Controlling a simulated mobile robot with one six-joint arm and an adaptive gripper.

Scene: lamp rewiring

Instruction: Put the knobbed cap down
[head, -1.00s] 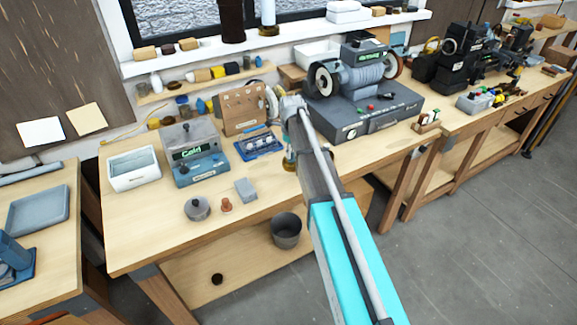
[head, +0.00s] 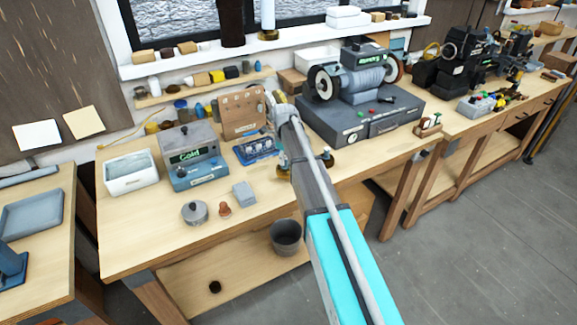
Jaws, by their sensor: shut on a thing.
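My arm reaches in from the bottom right over the bench, and its wrist end is beside the upright wooden board (head: 241,113). My gripper (head: 276,112) is at the far end of the arm, small and mostly covered by my own wrist. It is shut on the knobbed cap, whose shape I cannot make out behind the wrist. Small brass pieces (head: 327,158) stand on the bench either side of my forearm. A round grey lidded pot (head: 195,213) and a small copper-coloured piece (head: 224,209) stand near the front edge.
A blue tray of small parts (head: 256,150) lies in front of the board. The "Gold" box (head: 193,158), a white bin (head: 131,174) and a grey block (head: 243,194) stand to the left. A large grinder (head: 359,95) stands to the right. Bare bench shows at front left.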

